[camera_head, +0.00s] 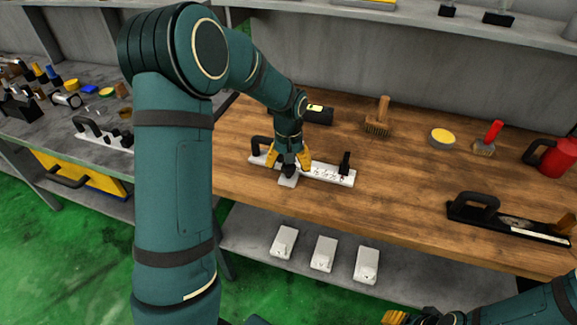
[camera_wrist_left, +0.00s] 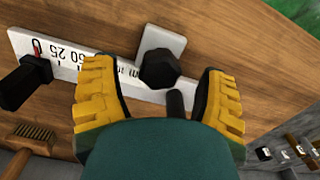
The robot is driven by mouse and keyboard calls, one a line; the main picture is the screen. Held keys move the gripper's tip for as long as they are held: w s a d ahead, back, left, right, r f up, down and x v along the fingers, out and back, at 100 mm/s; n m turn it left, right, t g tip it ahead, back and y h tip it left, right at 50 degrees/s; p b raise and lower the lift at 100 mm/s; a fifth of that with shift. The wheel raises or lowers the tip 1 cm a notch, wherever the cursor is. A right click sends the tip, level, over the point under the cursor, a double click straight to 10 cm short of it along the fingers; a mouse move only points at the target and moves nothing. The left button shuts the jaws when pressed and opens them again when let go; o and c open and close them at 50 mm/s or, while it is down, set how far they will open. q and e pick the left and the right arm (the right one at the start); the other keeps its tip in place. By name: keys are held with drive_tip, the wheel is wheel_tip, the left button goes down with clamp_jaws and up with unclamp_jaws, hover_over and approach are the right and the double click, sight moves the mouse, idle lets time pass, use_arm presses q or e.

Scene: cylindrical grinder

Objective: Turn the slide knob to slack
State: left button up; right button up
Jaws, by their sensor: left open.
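A white scale strip (camera_head: 330,174) lies on the wooden bench, with a black upright piece at its right end. It also shows in the left wrist view (camera_wrist_left: 68,62). A black faceted slide knob (camera_wrist_left: 158,69) sits on a light grey plate (camera_wrist_left: 163,40) that crosses the strip. The plate also shows in the head view (camera_head: 288,181). My left gripper (camera_head: 289,162) is open, its yellow fingers on either side of the knob, apart from it in the left wrist view (camera_wrist_left: 160,95). My right gripper (camera_head: 395,317) shows only partly at the bottom edge.
A wooden brush (camera_head: 377,115), yellow tin (camera_head: 442,137), red-handled brush (camera_head: 488,139), red mug (camera_head: 557,157) and black-handled tool (camera_head: 490,212) stand on the bench. White boxes (camera_head: 324,254) sit on the lower shelf.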

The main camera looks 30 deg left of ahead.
sight(288, 166)
use_arm(q)
wheel_tip(288, 166, up, 11)
idle(0.3)
drive_tip(key=shift+f, duration=0.15)
idle(0.4)
